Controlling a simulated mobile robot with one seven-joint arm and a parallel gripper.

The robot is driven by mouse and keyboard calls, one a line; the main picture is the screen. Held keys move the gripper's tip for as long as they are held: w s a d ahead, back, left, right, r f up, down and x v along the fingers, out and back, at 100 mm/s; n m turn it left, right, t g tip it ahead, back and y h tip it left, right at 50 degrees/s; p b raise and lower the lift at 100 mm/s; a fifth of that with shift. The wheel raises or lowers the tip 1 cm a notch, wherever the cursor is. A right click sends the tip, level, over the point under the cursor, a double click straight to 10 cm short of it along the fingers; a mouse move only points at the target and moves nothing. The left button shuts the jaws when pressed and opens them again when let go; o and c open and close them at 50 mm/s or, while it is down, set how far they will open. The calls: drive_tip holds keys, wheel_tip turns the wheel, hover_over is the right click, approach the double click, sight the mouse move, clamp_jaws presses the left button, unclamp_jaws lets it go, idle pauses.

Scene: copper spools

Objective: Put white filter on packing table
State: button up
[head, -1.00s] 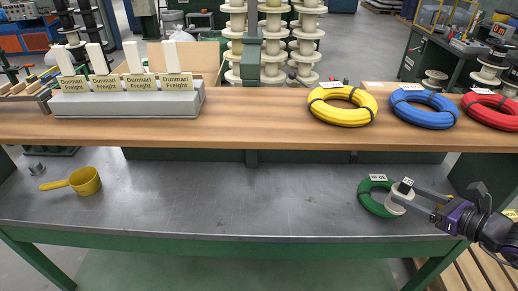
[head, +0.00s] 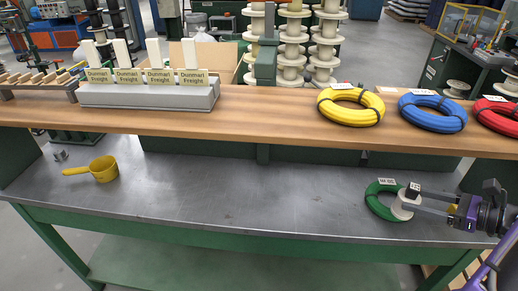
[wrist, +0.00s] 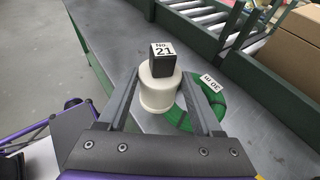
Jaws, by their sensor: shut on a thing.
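The white filter (head: 401,211) is a short white cylinder with a black block on top, labelled "No. 21" in the wrist view (wrist: 159,96). My gripper (head: 409,202) reaches in from the right and is shut on it; in the wrist view the fingers lie on either side of it. The filter is upright, at the right part of a grey metal table (head: 240,200) with a green frame. It overlaps the edge of a green coil (head: 376,205) in view. I cannot tell whether its base touches the tabletop.
A raised wooden shelf (head: 260,118) runs behind, with yellow (head: 350,115), blue (head: 432,124) and red (head: 495,126) coils and a grey holder (head: 150,98) of signs. A yellow scoop (head: 104,169) lies at left. The middle of the metal table is clear.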

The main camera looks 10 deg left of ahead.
drive_tip(key=w+a, duration=0.4)
drive_tip(key=a, duration=0.5)
drive_tip(key=w+a, duration=0.5)
drive_tip(key=a, duration=0.3)
wheel_tip(320, 180, down, 6)
drive_tip(key=shift+a+f+b, duration=0.15)
drive_tip(key=shift+f+b, duration=0.1)
drive_tip(key=shift+b, duration=0.85)
drive_tip(key=shift+w+a+f, duration=0.15)
drive_tip(key=shift+f, duration=0.1)
